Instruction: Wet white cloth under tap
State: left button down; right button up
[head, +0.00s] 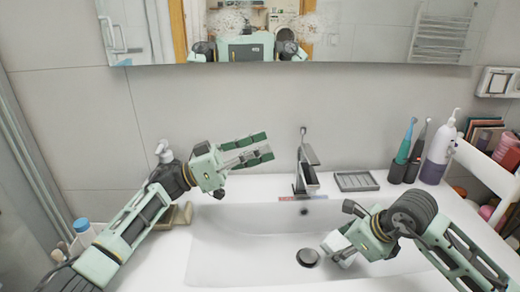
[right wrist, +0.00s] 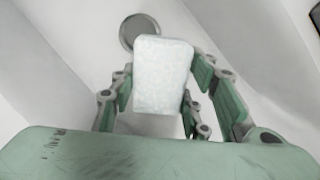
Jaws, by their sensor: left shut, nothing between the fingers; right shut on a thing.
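The white cloth (right wrist: 163,78) shows in the right wrist view as a thick, pale block between the fingers of my right gripper (right wrist: 163,95). The metal tap (head: 305,168) stands at the back edge of the sink (head: 235,240), behind and left of my right gripper.
The dark round drain (head: 308,257) lies in the basin. A grey soap dish (head: 356,181), toothbrush cups (head: 403,172) and a white pump bottle (head: 437,155) stand right of the tap. A white cart (head: 488,168) is at far right. A blue-capped bottle (head: 84,230) stands at left.

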jog(key=shift+s+d+r+p, duration=0.25)
jog(key=shift+s+d+r, duration=0.3)
jog(key=shift+s+r, duration=0.2)
jog(key=shift+s+d+r+p, duration=0.25)
jog(key=shift+s+d+r, duration=0.25)
jog(key=shift+s+r, duration=0.2)
jog(key=shift+s+d+r, duration=0.4)
jog(key=shift+s+r, duration=0.15)
jog(key=shift+s, duration=0.05)
